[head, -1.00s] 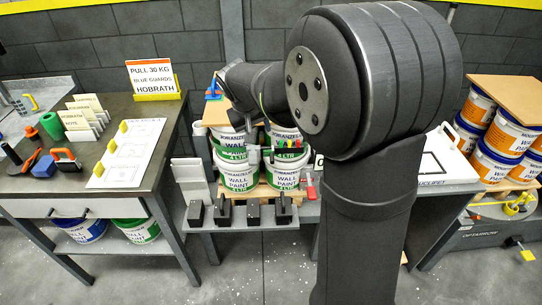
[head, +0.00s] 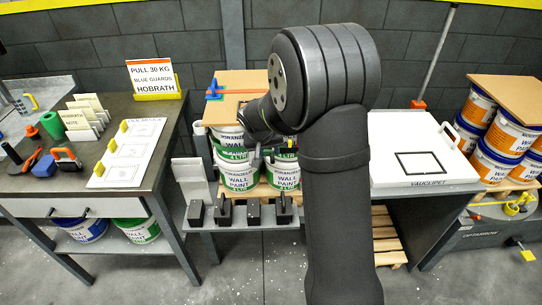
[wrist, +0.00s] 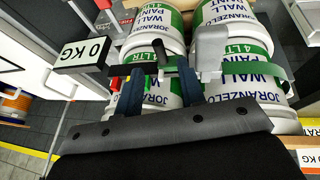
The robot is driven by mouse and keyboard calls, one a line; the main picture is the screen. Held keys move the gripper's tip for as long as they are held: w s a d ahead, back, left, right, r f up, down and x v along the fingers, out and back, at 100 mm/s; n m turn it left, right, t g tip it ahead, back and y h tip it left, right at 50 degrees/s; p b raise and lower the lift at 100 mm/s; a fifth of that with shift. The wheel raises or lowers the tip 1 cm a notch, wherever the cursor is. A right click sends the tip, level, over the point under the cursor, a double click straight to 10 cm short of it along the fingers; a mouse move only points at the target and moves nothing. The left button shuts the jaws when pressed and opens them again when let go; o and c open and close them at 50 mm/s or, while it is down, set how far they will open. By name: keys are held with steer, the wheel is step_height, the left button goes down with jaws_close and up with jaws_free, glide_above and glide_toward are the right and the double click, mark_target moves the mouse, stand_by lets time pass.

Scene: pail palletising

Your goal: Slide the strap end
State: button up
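A green strap (wrist: 272,70) runs across the fronts of the stacked white paint pails (wrist: 150,30) in the wrist view. The pails stand in two layers under a cardboard sheet (head: 238,84) in the head view. My gripper (wrist: 160,88) is close in front of the pails. Its two dark blue fingers stand apart, with a pail front showing between them. A dark upright piece and a bit of green sit at the fingertips; I cannot tell whether the fingers touch them. Which piece is the strap's end is unclear. In the head view my arm hides much of the gripper.
A 0 KG display (wrist: 85,53) is beside the pails. A blue, red and green piece (head: 214,90) lies on the cardboard. A row of dark blocks (head: 253,211) sits on a low shelf in front. A white panel (head: 410,150) is at right, with orange-labelled pails (head: 480,125) beyond.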

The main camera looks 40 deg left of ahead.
mark_target(272, 158)
steer(key=shift+x, duration=2.45)
jaws_close()
